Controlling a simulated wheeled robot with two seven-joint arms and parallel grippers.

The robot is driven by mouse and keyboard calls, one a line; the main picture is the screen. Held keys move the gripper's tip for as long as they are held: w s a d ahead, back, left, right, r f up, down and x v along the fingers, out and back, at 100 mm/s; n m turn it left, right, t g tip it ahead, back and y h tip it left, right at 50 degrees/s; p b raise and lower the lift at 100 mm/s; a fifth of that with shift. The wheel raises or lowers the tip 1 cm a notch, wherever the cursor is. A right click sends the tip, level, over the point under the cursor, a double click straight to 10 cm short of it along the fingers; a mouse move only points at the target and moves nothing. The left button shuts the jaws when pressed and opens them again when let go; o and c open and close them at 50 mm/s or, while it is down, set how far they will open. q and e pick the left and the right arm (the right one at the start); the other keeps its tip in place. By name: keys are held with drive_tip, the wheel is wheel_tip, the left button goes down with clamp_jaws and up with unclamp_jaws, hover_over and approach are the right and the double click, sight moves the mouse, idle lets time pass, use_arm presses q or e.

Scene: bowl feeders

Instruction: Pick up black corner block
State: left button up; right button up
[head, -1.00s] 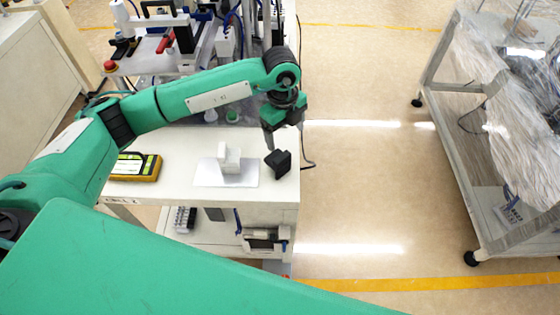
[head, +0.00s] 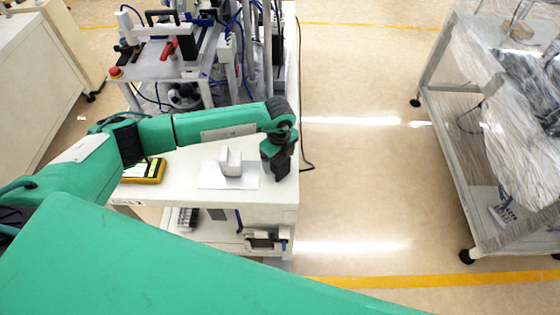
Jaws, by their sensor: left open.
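The black corner block (head: 281,170) sits on the white table (head: 185,180) near its right edge. My left gripper (head: 276,160) is right over the block in the head view and hides part of it. It is open; I cannot tell whether its fingers touch the block. My right gripper is not in view.
A white block (head: 230,162) stands on a pale plate (head: 212,180) left of the gripper. A yellow and black device (head: 150,171) lies further left. Machinery with cables (head: 180,60) stands behind the table. Open floor (head: 360,190) lies to the right, before a wrapped cart (head: 500,130).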

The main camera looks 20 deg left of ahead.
use_arm(q)
drive_tip(key=shift+f, duration=0.9)
drive_tip(key=c, duration=1.1)
